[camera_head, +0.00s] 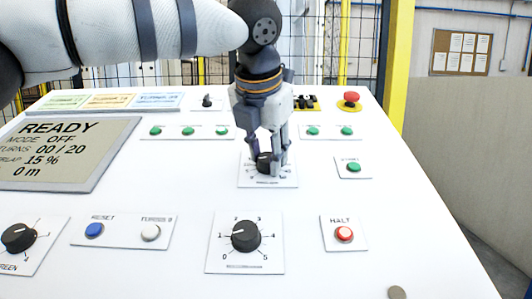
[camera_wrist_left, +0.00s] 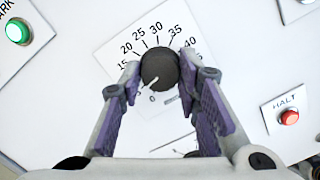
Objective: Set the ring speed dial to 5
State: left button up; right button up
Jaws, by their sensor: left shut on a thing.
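My left gripper (camera_head: 267,168) points down at a black dial (camera_head: 263,160) on a white plate (camera_head: 286,181) in the middle of the console. In the left wrist view its purple-padded fingers (camera_wrist_left: 160,92) are shut on this dial (camera_wrist_left: 160,68), one on each side. Its scale shows 15 to 40 around the top and a 0 below. I cannot read either dial's name.
A red HALT button (camera_head: 344,234) sits right of the near dial. RESET (camera_head: 94,230) and a white button (camera_head: 151,233) lie left. A display (camera_head: 64,153) reads READY. A red mushroom button (camera_head: 351,97) and green buttons stand farther back.

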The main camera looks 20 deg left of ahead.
pick_arm(q)
jog(key=shift+n, duration=0.5)
jog(key=o, duration=1.2)
jog(key=v, duration=1.2)
jog(key=shift+d, duration=0.15)
